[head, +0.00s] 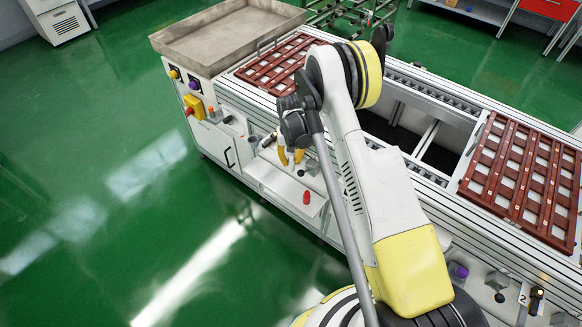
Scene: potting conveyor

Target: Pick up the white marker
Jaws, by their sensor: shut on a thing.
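I cannot make out a white marker in the head view. My arm rises from the bottom of the picture and bends at an elbow above the conveyor. My gripper cannot be made out, and neither can anything in it. The near ledge of the conveyor station (262,178) holds several small items, partly behind my arm. Among them are a red-topped piece (307,197) and a yellow item (283,156), both too small to identify.
A reddish-brown slatted tray (508,192) lies on the conveyor at right, another (262,74) at far left. A metal bin (180,42) tops the left end, above a yellow control box (194,107). The green floor (100,130) at left is clear.

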